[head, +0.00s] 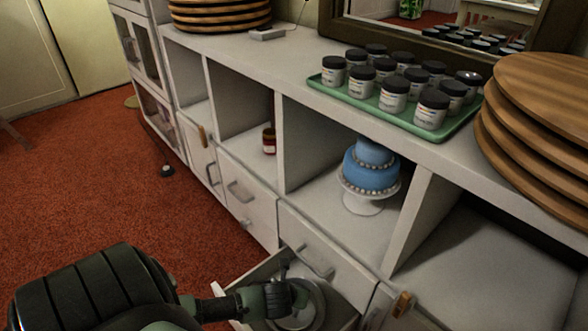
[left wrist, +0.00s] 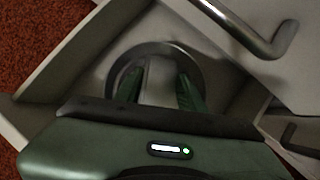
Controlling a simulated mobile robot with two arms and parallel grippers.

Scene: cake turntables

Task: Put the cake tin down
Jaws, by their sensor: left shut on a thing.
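The cake tin (head: 317,304) is a round, grey metal tin. It is inside the open drawer (head: 345,316) at the bottom of the head view. My left gripper (head: 293,297) reaches into the drawer from the left and is shut on the tin. In the left wrist view, the green fingers (left wrist: 160,88) stand either side of a grey middle part of the tin, inside its round rim (left wrist: 152,48). I cannot tell whether the tin's underside touches the drawer floor. My right gripper is not in view.
A closed drawer with a metal handle (head: 318,262) is just above the open one. A blue tiered cake (head: 371,172) stands on a white stand in a cubby. A green tray (head: 372,103) of jars and stacked wooden boards (head: 540,110) are on the counter. Red carpet lies left.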

